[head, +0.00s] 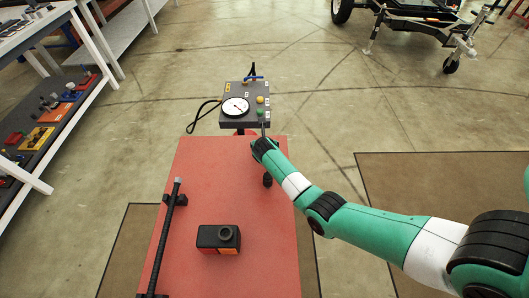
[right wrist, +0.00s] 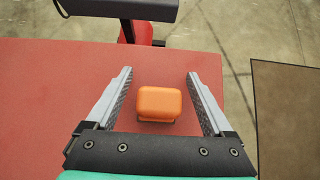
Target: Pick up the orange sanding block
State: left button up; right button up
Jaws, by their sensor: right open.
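The orange sanding block (right wrist: 158,102) lies on the red tabletop (right wrist: 50,90) in the right wrist view. My right gripper (right wrist: 160,74) is open, with one finger on each side of the block and a gap between block and both fingers. The block's near side shows a thin darker base. In the head view my right arm reaches to the far right part of the red table (head: 225,180), and the block cannot be made out there. My left gripper is not in view.
A grey panel with a gauge (head: 236,106) stands at the table's far end. A black-and-orange box (head: 207,238) and a dark rod (head: 165,230) sit on the near half. White shelves (head: 70,120) stand at left. The table's middle is clear.

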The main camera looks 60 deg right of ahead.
jog(key=shift+r, duration=0.1)
grip_shut()
dwell(0.3)
